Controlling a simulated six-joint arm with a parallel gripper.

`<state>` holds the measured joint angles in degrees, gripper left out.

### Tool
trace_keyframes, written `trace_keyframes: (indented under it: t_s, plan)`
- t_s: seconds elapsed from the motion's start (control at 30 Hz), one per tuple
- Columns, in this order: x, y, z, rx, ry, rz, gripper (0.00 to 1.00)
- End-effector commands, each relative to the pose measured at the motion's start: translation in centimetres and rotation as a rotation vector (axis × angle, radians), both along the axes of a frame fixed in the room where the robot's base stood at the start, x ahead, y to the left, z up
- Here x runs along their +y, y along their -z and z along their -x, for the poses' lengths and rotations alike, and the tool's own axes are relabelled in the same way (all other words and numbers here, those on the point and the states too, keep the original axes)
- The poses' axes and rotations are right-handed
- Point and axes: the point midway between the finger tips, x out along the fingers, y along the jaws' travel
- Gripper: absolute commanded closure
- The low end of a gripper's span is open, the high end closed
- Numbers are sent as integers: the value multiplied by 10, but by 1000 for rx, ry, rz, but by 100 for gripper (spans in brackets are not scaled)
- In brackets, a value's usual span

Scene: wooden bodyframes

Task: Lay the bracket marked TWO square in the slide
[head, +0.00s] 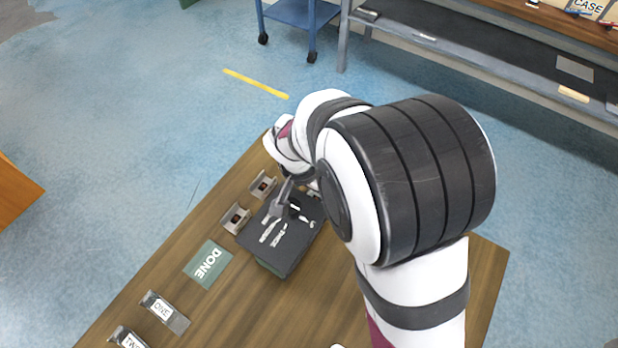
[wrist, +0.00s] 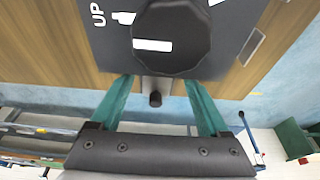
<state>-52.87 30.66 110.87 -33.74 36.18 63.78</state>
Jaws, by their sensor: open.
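The bracket marked TWO (head: 128,340) lies on the table at the lower left, partly cut off by the picture edge. My gripper (wrist: 160,82) is open. Its teal fingers stand on either side of a grey bar with a dark knobbed end (wrist: 156,98), without visibly gripping it. A round dark knob (wrist: 171,35) is just beyond the fingertips. Both belong to or sit over a dark box (head: 283,240) with white markings, one reading UP in the wrist view. In the head view my arm hides part of the box. I cannot tell which part is the slide.
A bracket marked ONE (head: 163,309) lies beside the TWO bracket. A green DONE card (head: 208,264) lies between them and the box. Two small grey metal holders (head: 236,218) (head: 263,186) stand along the table's left edge. The wooden table (head: 315,310) is bare in front of the box.

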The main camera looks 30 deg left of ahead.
Motion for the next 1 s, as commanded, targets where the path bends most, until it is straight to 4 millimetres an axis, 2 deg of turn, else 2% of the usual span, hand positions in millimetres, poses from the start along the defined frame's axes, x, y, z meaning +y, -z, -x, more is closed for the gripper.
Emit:
trace_keyframes:
  t_s: [0.1, 0.3, 0.5, 0.57, 0.63, 0.67, 0.7, 0.77, 0.8, 0.83, 0.9, 1.0]
  plan:
    - [0, -28, 7, -2, 1, -3, 21]
    - [0, -61, 17, -1, -1, -2, 21]
    - [0, -70, 20, 1, 2, -1, 21]
    - [-10, -73, 17, 7, 16, 3, 21]
    - [-52, -89, 10, 34, 80, 10, 21]
    - [-81, -99, 9, 55, 122, 13, 21]
    - [-125, -112, 15, 94, 186, 11, 21]
    - [-188, -126, 40, 167, 284, -9, 21]
    - [-220, -132, 64, 212, 337, -37, 21]
    - [-237, -135, 82, 241, 371, -63, 21]
    - [-259, -136, 120, 289, 426, -128, 21]
    - [-266, -134, 152, 320, 460, -198, 21]
